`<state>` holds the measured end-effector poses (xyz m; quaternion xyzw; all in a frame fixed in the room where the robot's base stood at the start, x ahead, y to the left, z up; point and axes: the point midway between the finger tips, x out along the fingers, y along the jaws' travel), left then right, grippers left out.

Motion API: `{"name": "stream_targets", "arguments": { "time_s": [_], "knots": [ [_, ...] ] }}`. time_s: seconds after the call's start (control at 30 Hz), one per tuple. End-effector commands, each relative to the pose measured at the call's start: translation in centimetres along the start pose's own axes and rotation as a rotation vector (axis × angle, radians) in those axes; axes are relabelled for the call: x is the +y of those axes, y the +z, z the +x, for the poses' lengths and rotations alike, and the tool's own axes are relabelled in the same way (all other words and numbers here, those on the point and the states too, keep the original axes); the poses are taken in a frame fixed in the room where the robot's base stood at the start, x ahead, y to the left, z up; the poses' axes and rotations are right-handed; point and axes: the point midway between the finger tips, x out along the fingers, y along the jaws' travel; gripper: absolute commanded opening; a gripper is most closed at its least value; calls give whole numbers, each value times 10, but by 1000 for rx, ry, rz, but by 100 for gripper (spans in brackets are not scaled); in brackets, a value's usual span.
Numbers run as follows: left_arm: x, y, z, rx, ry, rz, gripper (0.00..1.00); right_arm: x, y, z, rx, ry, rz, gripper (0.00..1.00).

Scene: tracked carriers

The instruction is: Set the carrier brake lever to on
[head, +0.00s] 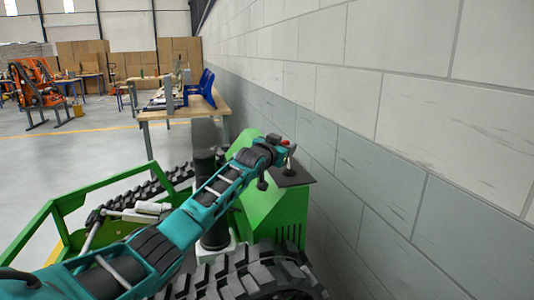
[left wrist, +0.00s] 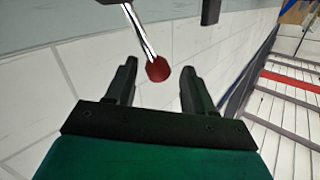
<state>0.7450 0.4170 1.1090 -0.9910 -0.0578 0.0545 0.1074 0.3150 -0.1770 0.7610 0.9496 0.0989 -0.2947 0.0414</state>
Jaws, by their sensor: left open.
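The carrier brake lever is a thin metal rod (left wrist: 140,32) with a red knob (left wrist: 157,69). In the head view the red knob (head: 285,142) shows just beyond my left gripper, above a dark plate (head: 294,174) on the green carrier housing (head: 275,212). My left gripper (head: 279,150) is open at the end of the teal arm. In the left wrist view the knob sits between the two fingertips (left wrist: 159,66), with a gap on each side. The gripper partly hides the lever in the head view. My right gripper is in neither view.
A block wall (head: 400,120) runs close along the right of the carrier. Black tracks (head: 250,272) and a green side frame (head: 75,200) lie around the arm. Open floor (head: 60,150) lies to the left.

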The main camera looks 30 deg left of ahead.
Motion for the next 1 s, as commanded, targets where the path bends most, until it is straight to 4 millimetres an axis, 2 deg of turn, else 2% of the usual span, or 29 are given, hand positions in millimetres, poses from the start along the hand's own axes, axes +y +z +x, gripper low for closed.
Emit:
{"name": "stream_targets", "arguments": {
  "time_s": [0.7, 1.0],
  "knots": [
    [-2, 5, -89, -8, -1, 4, 53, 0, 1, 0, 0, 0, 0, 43],
    [-3, 4, -103, -10, -3, 3, 53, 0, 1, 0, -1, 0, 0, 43]
  ]
}}
